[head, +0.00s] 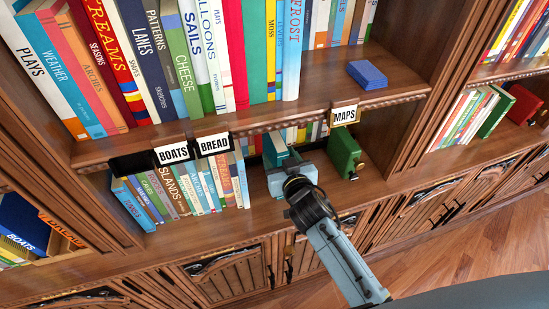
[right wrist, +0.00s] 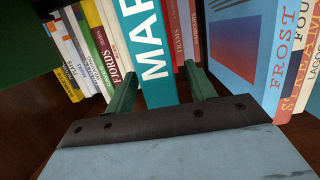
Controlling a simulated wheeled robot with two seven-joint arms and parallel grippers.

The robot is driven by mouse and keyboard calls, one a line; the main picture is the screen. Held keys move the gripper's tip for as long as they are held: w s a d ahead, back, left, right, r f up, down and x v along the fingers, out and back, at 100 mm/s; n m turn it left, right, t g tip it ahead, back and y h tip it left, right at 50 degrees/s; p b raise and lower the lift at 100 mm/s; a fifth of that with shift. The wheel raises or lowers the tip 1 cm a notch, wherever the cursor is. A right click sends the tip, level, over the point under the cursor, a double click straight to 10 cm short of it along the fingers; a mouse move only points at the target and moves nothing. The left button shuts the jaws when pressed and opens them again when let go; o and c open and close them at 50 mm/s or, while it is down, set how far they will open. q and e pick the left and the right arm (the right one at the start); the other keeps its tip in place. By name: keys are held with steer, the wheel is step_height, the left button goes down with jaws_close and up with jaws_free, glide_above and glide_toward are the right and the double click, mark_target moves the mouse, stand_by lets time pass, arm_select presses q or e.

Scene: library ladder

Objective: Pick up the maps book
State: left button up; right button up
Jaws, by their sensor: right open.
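A teal book (right wrist: 146,55) stands upright with its spine facing me in the right wrist view. Large white letters on it start with "MA"; the rest is cut off at the top. My right gripper (right wrist: 162,84) is open, with one green finger on each side of this spine. I cannot tell whether the fingers touch it. In the head view my right gripper (head: 279,160) reaches into the lower shelf, left of the hanging "MAPS" label (head: 344,115). The gripper and the upper shelf hide most of the book there. My left gripper is not in view.
A green block-like object (head: 344,152) stands just right of the gripper. Books under the "BOATS" (head: 173,153) and "BREAD" (head: 214,144) labels stand to its left. The upper shelf edge (head: 290,115) hangs above. A blue book (head: 367,75) lies flat on the upper shelf.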

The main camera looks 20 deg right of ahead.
steer(key=w, duration=0.2)
steer(key=shift+w+a+f, duration=0.1)
steer(key=shift+w+f, duration=0.1)
steer(key=shift+w, duration=0.1)
steer(key=shift+c, duration=0.4)
jaws_close()
steer(key=shift+r, duration=0.1)
